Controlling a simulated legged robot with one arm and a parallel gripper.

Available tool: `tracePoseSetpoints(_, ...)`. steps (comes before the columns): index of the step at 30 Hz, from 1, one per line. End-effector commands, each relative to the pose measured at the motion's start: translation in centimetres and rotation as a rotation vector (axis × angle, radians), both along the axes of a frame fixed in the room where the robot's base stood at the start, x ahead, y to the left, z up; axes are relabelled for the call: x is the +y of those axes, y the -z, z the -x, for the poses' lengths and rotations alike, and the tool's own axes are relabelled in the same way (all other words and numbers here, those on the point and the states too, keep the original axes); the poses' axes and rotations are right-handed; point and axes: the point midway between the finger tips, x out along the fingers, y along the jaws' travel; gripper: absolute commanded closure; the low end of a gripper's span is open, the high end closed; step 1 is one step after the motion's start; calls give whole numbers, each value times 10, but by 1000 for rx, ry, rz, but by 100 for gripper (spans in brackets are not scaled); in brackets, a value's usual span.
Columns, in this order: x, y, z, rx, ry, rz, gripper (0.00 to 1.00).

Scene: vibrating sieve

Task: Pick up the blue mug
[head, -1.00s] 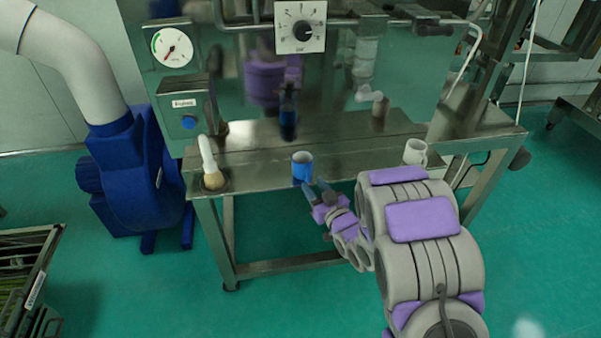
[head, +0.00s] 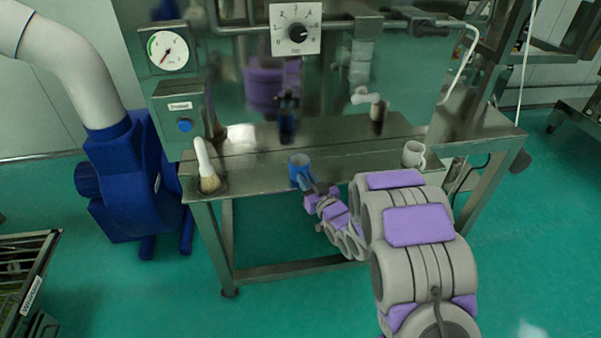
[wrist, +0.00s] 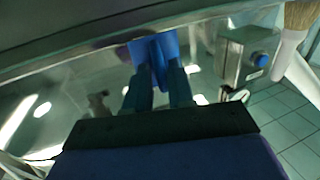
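The blue mug (head: 299,165) stands upright near the front edge of the metal table (head: 255,178). In the wrist view the blue mug (wrist: 143,48) is at the top centre. A narrow blue part of it, seemingly its handle, lies between my fingers. My gripper (head: 308,185) is at the mug's near lower right side. In the wrist view my gripper's (wrist: 158,78) two fingers are apart, one on each side of the narrow blue part. I see no clear grip on it; whether the fingers touch it is hard to tell.
A white mug (head: 414,155) stands on the table to the right, close to my arm. A brush with a white handle (head: 205,165) stands at the table's left. A panel with gauge and dial rises behind. The tabletop around the blue mug is mostly clear.

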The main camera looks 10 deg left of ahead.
Motion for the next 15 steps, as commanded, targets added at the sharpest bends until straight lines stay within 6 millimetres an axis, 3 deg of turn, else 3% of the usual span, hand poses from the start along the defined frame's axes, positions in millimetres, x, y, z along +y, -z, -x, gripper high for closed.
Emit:
tracePoseSetpoints(7,3,0,0,0,-1,2,100)
tracePoseSetpoints(15,3,1,0,1,-1,3,100)
